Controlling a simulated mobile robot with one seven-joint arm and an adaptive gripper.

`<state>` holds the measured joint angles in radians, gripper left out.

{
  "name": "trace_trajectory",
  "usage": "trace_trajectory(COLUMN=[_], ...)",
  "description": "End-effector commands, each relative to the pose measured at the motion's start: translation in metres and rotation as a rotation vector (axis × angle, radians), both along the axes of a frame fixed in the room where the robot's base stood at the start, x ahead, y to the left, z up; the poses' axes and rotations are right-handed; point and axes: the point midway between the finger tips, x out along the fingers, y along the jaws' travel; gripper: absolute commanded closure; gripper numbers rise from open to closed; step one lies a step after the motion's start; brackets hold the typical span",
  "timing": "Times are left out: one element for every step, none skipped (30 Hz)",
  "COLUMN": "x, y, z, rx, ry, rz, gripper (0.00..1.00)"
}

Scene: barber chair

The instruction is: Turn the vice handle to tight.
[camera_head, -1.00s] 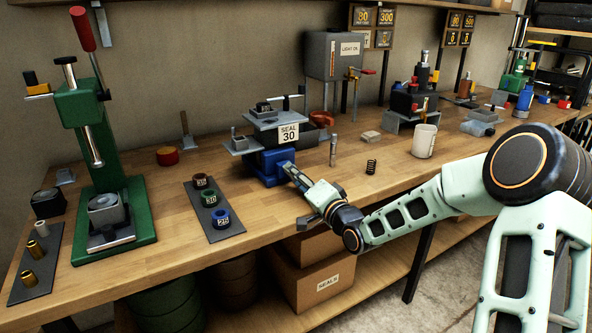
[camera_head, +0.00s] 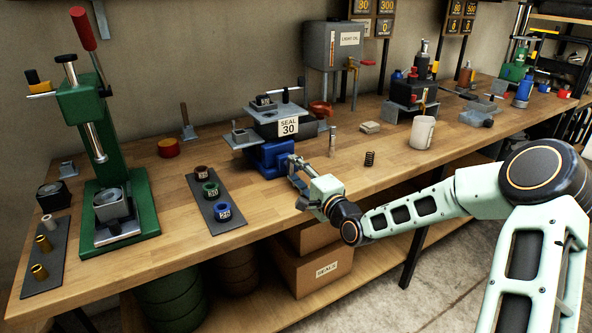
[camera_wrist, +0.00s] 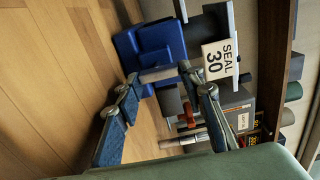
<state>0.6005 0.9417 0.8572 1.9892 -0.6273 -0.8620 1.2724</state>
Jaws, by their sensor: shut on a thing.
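The vice has a blue body (camera_head: 275,156) and grey jaws, and carries a SEAL 30 label (camera_head: 288,126). It stands near the bench's front edge, and its blue body (camera_wrist: 152,50) fills the upper middle of the wrist view. My gripper (camera_head: 296,166) is at the front of the vice. In the wrist view its two fingertips (camera_wrist: 160,76) sit on either side of the grey vice handle (camera_wrist: 162,73), shut on it. The handle is partly hidden by the fingers, and how tight the vice is cannot be told.
A dark mat (camera_head: 215,207) with seal rings lies left of the vice, beyond it a green press (camera_head: 122,210).

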Motion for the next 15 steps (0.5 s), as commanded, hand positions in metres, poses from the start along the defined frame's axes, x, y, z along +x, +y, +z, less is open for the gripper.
trace_trajectory(x=[-0.0004, -0.0004, -0.0004, -0.0003, -0.0005, -0.0004, -0.0004, -0.0004, -0.0005, -0.0004, -0.0004, -0.0004, -0.0004, -0.0004, -0.0004], y=[0.0002, 0.0002, 0.0002, 0.0003, 0.0003, 0.0004, 0.0004, 0.0004, 0.0003, 0.0004, 0.0004, 0.0004, 0.0004, 0.0004, 0.0004], z=[-0.0006, -0.0006, -0.0007, -0.0007, -0.0007, -0.0007, -0.0007, -0.0007, -0.0007, -0.0007, -0.0007, -0.0007, -0.0007, -0.0006, -0.0006], rx=[0.004, 0.004, 0.004, 0.004, 0.004, 0.004, 0.004, 0.004, 0.004, 0.004, 0.004, 0.004, 0.004, 0.004, 0.004], ry=[0.004, 0.004, 0.004, 0.004, 0.004, 0.004, 0.004, 0.004, 0.004, 0.004, 0.004, 0.004, 0.004, 0.004, 0.004], rz=[0.0, 0.0, 0.0, 0.0, 0.0, 0.0, 0.0, 0.0, 0.0, 0.0, 0.0, 0.0, 0.0, 0.0, 0.0], gripper=[0.88, 0.88, 0.88, 0.88, 0.88, 0.88, 0.88, 0.88, 0.88, 0.88, 0.62, 0.58, 0.54, 0.51, 0.47])
